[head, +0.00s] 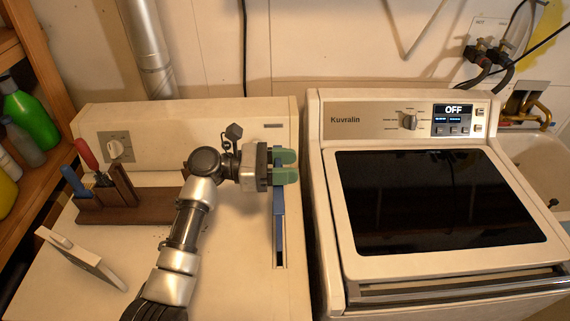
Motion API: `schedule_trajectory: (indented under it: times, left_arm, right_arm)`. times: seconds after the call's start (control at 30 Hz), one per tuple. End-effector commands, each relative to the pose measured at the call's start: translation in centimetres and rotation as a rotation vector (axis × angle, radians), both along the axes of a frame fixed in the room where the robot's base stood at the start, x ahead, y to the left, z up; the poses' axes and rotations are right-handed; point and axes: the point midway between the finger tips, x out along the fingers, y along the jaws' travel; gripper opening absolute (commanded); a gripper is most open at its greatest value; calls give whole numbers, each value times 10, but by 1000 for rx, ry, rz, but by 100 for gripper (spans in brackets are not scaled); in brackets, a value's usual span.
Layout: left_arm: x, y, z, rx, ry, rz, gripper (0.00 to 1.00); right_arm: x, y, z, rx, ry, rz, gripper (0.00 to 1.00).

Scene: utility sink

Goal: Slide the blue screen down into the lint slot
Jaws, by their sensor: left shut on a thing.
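The blue screen (279,218) is a narrow blue strip, seen nearly edge-on, above the right side of the left machine's top. My left gripper (284,167) has green fingertips and is shut on the far, upper end of the screen. The lint slot (281,257) is a narrow dark opening in the machine top near its right edge. The screen lines up with the slot and covers its far part. I cannot tell how far its lower edge is inside the slot. My right gripper is out of view.
A wooden rack (140,214) with a red-handled and a blue-handled tool stands on the left machine (225,285). A pale tilted panel (84,260) is at its front left. The washer (425,262) stands to the right. Shelves with bottles (30,115) are at far left.

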Motion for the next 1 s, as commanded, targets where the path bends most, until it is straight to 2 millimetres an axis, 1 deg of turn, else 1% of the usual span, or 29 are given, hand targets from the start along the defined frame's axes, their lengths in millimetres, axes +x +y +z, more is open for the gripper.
schedule_trajectory:
  times: [0.1,0.2,0.3,0.6,0.8,1.0]
  left_arm:
    - [0,1,4,-1,3,1,7]
    - [0,1,-10,-2,2,1,7]
    - [0,1,-21,-2,3,1,7]
    - [0,1,-47,-2,1,1,7]
    - [0,1,-56,-2,0,1,7]
    - [0,1,-57,-2,0,1,7]
  right_arm:
    - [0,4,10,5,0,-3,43]
    - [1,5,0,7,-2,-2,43]
    - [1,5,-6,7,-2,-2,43]
    - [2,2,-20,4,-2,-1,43]
    - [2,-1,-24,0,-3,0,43]
    - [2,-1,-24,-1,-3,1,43]
